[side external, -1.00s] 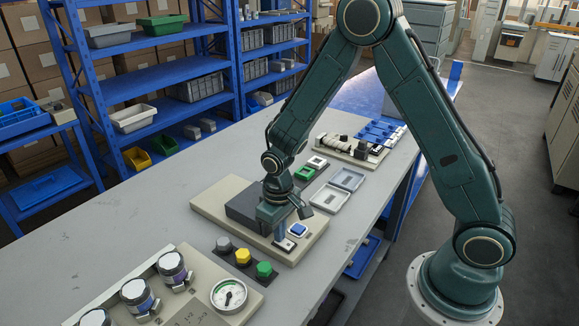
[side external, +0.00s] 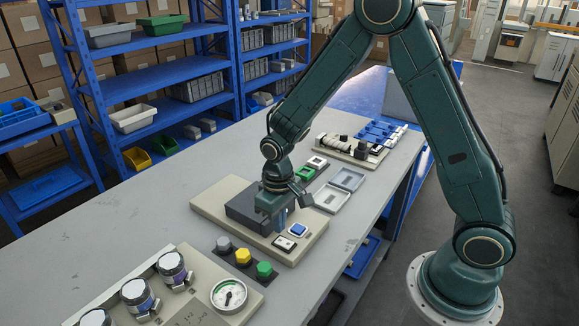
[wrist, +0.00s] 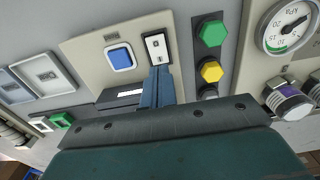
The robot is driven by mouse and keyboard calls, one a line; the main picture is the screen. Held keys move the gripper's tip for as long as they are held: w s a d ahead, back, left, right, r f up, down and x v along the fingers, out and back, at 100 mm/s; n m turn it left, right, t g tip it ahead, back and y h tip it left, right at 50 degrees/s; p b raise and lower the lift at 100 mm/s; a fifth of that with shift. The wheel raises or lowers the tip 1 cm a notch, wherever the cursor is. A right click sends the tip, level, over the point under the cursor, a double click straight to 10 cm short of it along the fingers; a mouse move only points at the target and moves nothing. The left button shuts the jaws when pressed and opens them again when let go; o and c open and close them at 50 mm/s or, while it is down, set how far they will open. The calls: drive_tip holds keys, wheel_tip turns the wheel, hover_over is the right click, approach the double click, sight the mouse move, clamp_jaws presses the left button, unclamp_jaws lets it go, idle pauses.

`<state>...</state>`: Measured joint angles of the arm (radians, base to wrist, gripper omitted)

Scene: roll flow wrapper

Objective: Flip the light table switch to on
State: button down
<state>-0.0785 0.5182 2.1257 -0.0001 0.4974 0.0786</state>
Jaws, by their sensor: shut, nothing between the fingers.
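A rocker switch (side external: 285,243) with a white face and black frame sits on a beige panel (side external: 228,217). A square blue button (side external: 298,230) is beside it. In the wrist view the rocker switch (wrist: 157,47) lies just beyond my fingertips, and the blue button (wrist: 121,57) is to its left. My gripper (side external: 280,228) is shut and empty, pointing down over the panel. Its fingers stand between the dark box (side external: 243,211) and the switch. Whether the fingertips touch anything is unclear. I cannot read the rocker's position for certain.
A strip with grey, yellow (side external: 243,257) and green (side external: 264,270) knobs lies in front of the panel. A round gauge (side external: 229,295) and several jars are nearer the camera. Grey covers (side external: 347,180) and a green button (side external: 304,173) stand behind. The grey table's left side is clear.

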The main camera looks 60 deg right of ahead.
drive_tip(key=shift+r, duration=1.85)
drive_tip(key=s+d+r+t, duration=0.15)
drive_tip(key=s+r, duration=0.25)
drive_tip(key=r, duration=0.4)
drive_tip(key=s+r+t, duration=0.2)
drive_tip(key=s+r, duration=0.3)
drive_tip(key=r, duration=0.2)
drive_tip(key=s+d+r+t, duration=0.1)
drive_tip(key=s+r, duration=0.4)
drive_tip(key=s, duration=0.6)
drive_tip(key=shift+s+d+r+t, duration=0.15)
drive_tip(key=shift+d+r+t, duration=0.1)
drive_tip(key=shift+t, duration=0.3)
